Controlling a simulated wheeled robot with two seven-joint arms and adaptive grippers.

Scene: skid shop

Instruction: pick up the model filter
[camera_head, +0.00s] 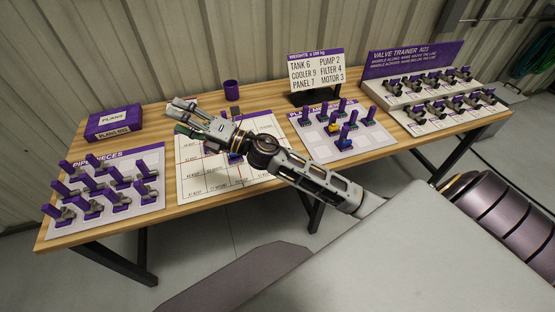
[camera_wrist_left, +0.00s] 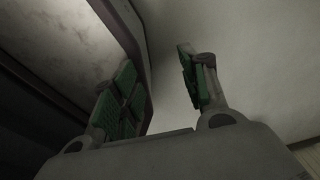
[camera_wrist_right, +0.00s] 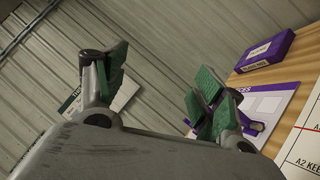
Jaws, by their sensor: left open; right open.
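Several small models with purple upright handles stand on a white model board (camera_head: 353,150) right of centre in the head view. One has a yellow body (camera_head: 333,129) and one a blue body (camera_head: 345,143); the others look dark or green. I cannot tell which is the filter. Another small model with blue on it (camera_head: 236,158) is on the gridded sheet (camera_head: 205,178), partly hidden by my right arm. My right gripper (camera_head: 182,117) is open and empty above the sheet's far left part. My left gripper (camera_wrist_left: 158,82) is open and empty, seen only in the left wrist view.
A weights sign (camera_head: 316,68) stands behind the model board. A purple cup (camera_head: 231,90) and a purple box (camera_head: 113,121) are at the back. The pipe-pieces board (camera_head: 149,198) is at left, the valve trainer (camera_head: 415,62) at right.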

